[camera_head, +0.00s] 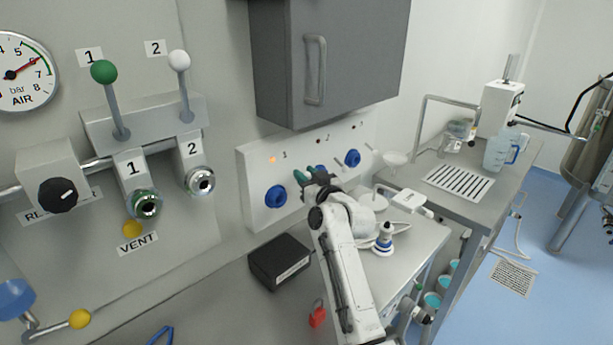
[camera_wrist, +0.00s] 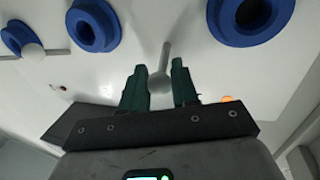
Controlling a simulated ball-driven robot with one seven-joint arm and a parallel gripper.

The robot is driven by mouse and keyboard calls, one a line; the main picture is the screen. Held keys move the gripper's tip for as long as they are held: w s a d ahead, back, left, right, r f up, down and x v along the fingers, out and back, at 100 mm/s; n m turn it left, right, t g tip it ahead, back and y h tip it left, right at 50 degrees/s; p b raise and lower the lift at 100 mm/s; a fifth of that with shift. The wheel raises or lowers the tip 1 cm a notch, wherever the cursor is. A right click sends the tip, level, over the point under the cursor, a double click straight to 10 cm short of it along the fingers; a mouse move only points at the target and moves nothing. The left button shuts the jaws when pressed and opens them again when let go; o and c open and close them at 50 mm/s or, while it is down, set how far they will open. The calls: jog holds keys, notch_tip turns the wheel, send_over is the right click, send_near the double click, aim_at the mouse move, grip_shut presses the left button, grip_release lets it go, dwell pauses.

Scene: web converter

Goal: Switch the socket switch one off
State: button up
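The wall socket panel (camera_head: 257,218) has blue sockets and small lever switches. An orange light (camera_head: 272,159) glows beside the label 1, and it also shows in the wrist view (camera_wrist: 227,98). The switch one lever (camera_wrist: 165,58), a grey stalk with a round knob (camera_wrist: 160,83), stands between my green fingers in the wrist view. My gripper (camera_wrist: 160,70) is open, with a finger on each side of the lever and visible gaps. In the head view my gripper (camera_head: 305,176) is right of the first blue socket (camera_head: 276,196) and hides the lever.
Another blue socket (camera_head: 352,158) is farther right on the panel. A grey cabinet (camera_head: 285,65) hangs above it. A black box (camera_head: 280,262) sits below. Valve levers with green (camera_head: 104,71) and white (camera_head: 180,60) knobs are left. A side table (camera_head: 415,245) stands right of my arm.

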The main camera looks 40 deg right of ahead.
grip_shut()
jog(key=shift+f+b, duration=0.4)
jog(key=shift+b, duration=0.6)
jog(key=shift+s+f+t+b, duration=0.15)
jog(key=shift+t+b, duration=0.35)
jog(key=shift+b, duration=0.75)
jog(key=shift+f+m+t+b, duration=0.1)
jog(key=shift+m+t+b, duration=0.2)
jog(key=shift+b, duration=0.8)
jog(key=t+h+b, duration=0.1)
jog(key=b, duration=0.7)
jog(key=shift+s+f+m+t, duration=0.1)
jog(key=shift+f+m+t, duration=0.3)
jog(key=shift+r+t+b, duration=0.15)
jog(key=shift+t+b, duration=0.15)
jog(key=shift+b, duration=0.55)
jog(key=shift+o, duration=2.3)
grip_release()
